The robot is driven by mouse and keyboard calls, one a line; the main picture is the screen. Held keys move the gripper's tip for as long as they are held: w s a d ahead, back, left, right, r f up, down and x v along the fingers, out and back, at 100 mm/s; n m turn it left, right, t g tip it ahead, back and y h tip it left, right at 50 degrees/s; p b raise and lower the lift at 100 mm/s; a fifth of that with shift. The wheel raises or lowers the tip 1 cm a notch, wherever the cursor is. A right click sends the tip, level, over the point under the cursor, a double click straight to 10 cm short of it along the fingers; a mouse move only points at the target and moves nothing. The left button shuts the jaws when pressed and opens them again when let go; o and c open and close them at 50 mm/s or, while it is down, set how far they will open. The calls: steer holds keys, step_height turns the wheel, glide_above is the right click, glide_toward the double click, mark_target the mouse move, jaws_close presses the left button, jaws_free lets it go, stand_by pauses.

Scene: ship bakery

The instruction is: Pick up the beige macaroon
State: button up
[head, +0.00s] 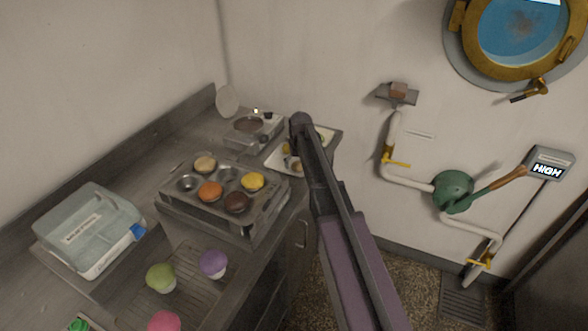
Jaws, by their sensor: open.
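A pale beige round sweet (205,163) sits in the back left cup of a metal baking tin (226,227) on the counter. It may be the beige macaroon, though at this size I cannot be sure. A white plate (277,161) at the far end of the counter holds small yellowish and beige pieces (296,164), partly hidden by my arm. My arm reaches up from the lower right to beside this plate. I cannot make out my gripper or its fingers, and the arm hides what is directly behind it.
The tin also holds orange (210,191), yellow (252,181) and brown (236,202) sweets. Green (161,277), purple (213,264) and pink (164,322) cupcakes stand in front. A lidded box (90,228) is left, a scale-like device (247,128) behind. Pipes (408,181) line the wall.

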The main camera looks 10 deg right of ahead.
stand_by(0.4)
steer(key=c, duration=0.9)
steer(key=shift+o, duration=0.2)
steer(key=shift+r, duration=0.2)
step_height(320, 180, up, 3)
steer(key=p, duration=0.3)
steer(key=shift+f, duration=0.2)
steer(key=s, duration=0.5)
steer(key=s+d+r+p, duration=0.1)
steer(key=s, duration=0.4)
steer(key=s+d+r+p, duration=0.1)
steer(key=s, duration=0.5)
steer(key=shift+d, duration=0.25)
